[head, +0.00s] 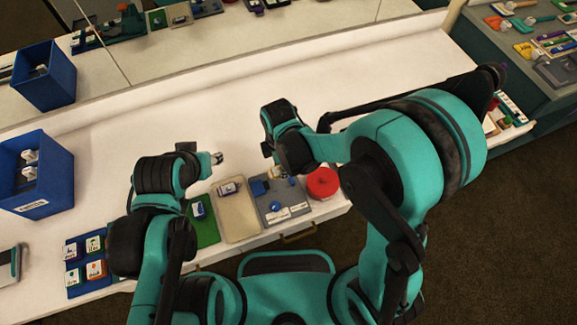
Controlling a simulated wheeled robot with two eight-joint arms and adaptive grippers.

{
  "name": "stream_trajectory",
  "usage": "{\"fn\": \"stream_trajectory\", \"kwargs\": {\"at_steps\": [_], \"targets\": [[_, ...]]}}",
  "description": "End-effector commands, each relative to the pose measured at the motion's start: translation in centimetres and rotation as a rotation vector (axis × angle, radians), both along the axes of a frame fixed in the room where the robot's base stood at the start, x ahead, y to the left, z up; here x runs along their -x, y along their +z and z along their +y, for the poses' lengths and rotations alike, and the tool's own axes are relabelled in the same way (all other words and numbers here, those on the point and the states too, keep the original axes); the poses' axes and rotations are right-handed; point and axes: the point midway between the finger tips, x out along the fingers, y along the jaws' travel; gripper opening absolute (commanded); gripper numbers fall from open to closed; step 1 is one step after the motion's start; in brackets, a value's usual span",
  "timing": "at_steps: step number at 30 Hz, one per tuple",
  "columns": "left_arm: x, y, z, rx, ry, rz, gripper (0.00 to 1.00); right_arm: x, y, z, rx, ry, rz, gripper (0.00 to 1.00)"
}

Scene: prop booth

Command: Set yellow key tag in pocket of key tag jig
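I cannot pick out the yellow key tag with certainty. A small yellow piece (523,49) lies on the dark side counter at the upper right. Nothing in view is clearly the key tag jig; a grey board (270,213) with blue parts and white labels lies at the front of the white table. My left gripper (204,155) hangs over the table, above and left of that board. My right gripper (270,160) is just behind the board, near a small pale piece (279,172). Finger gaps and anything held are too small to tell.
A beige tray (240,226), a green board (205,232) and a red round object (322,182) line the front edge. A blue bin (43,200) and blue tile tray (73,254) stand left. A mirror (230,38) runs behind. The table's back middle is clear.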

Motion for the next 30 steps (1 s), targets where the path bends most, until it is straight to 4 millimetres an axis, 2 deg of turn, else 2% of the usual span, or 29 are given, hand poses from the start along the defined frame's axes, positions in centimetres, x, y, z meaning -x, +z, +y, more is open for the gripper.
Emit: {"fn": "stream_trajectory", "kwargs": {"at_steps": [19,30], "targets": [[0.0,-4.7,0.0,0.000,0.000,0.000,0.40,0.0,-5.9,-0.1,0.000,-0.002,0.000,0.10],[0.0,-5.2,0.0,0.000,0.000,0.000,0.40,0.0,-6.5,-0.1,0.000,-0.002,0.000,0.10]]}}
